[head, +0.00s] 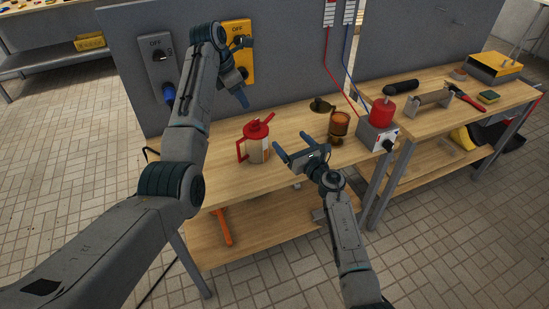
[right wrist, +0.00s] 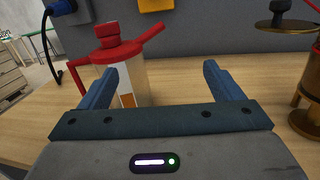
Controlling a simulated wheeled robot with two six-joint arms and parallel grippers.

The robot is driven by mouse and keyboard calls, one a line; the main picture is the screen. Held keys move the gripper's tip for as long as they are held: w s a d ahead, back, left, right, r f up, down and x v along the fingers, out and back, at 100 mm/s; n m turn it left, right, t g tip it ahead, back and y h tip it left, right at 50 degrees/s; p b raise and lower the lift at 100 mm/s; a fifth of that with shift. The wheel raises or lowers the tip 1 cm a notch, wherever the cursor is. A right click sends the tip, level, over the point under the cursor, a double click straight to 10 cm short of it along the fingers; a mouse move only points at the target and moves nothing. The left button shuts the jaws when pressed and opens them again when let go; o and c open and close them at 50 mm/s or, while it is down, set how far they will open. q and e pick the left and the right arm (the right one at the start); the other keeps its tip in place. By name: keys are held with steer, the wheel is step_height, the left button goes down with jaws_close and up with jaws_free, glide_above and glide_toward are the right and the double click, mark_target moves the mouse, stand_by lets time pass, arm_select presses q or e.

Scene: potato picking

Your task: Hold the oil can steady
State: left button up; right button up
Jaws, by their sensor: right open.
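The oil can (head: 259,149) stands upright on the near wooden table, with a pale body, red lid, red handle at left and red spout pointing up right. It also shows in the right wrist view (right wrist: 130,72), partly hidden behind the left finger. My right gripper (head: 293,146) is open and empty, just right of the can and apart from it in the head view. In the right wrist view the fingers (right wrist: 160,78) are wide apart, with the can beyond the left one. My left gripper (head: 243,88) hangs above the table before the yellow switch box; its finger opening is unclear.
A grey box with a red cylinder (head: 381,112) is further right. A grey panel (head: 300,60) with switch boxes rises behind. The table left of the can is clear.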

steer(key=shift+n+g, duration=0.5)
steer(key=shift+n, duration=0.1)
steer(key=a+f, duration=0.1)
steer(key=a, duration=0.1)
steer(key=s+a+f, duration=0.2)
steer(key=a, duration=0.1)
steer(key=shift+s+a+f, duration=0.15)
steer(key=shift+a, duration=0.15)
steer(key=shift+a+f+y, duration=0.1)
steer(key=shift+a+y, duration=0.15)
steer(key=shift+y, duration=0.15)
steer(key=x, duration=1)
steer(key=shift+w+f, duration=0.1)
steer(key=shift+w, duration=0.15)
arm_select(q)
steer(key=shift+c, duration=0.3)
arm_select(e)
steer(key=c, duration=1)
steer(key=shift+c, duration=0.2)
arm_select(q)
steer(key=n+t+h, duration=0.4)
steer(key=t+h, duration=0.3)
glide_toward(253, 121)
steer(key=x, duration=0.9)
